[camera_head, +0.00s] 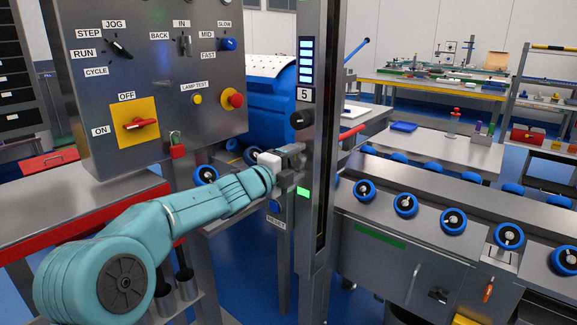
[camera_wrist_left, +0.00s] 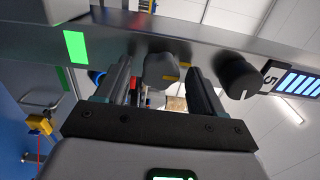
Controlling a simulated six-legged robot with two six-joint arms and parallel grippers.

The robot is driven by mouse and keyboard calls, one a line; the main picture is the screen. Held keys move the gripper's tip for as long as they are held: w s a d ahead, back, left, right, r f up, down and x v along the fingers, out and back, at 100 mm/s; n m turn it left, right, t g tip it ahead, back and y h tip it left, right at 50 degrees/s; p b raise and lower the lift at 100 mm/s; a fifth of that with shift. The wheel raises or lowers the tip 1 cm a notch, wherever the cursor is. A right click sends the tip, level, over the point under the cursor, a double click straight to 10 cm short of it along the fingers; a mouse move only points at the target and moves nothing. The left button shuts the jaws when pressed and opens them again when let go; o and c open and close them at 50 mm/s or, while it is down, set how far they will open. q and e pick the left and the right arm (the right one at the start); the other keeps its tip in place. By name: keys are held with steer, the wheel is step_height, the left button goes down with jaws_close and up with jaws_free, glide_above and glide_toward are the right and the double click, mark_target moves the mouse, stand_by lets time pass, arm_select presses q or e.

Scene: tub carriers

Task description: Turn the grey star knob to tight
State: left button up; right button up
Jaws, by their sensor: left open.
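The grey star knob (camera_wrist_left: 160,69) is on the face of the grey upright post, between the green lit square and a black round knob. In the left wrist view it sits between the two dark fingers of my left gripper (camera_wrist_left: 161,80). The fingers are open, one on each side, with a narrow gap visible at each side of the knob. In the head view my left gripper (camera_head: 297,157) reaches the post from the left and hides the knob. I cannot make out any tight mark or the knob's pointer. My right gripper is not in view.
The black round knob (camera_head: 301,119) is close above the gripper, under the number 5 label. The green lit square (camera_head: 303,192) and a blue reset button (camera_head: 274,206) are below. A control panel (camera_head: 160,80) with switches stands left. A bench with blue-rimmed wheels (camera_head: 406,205) is right.

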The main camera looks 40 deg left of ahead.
arm_select(q)
steer(key=shift+s+a, duration=0.1)
steer(key=shift+s, duration=0.3)
steer(key=s+a, duration=0.1)
steer(key=s, duration=1.4)
steer(key=shift+s, duration=0.2)
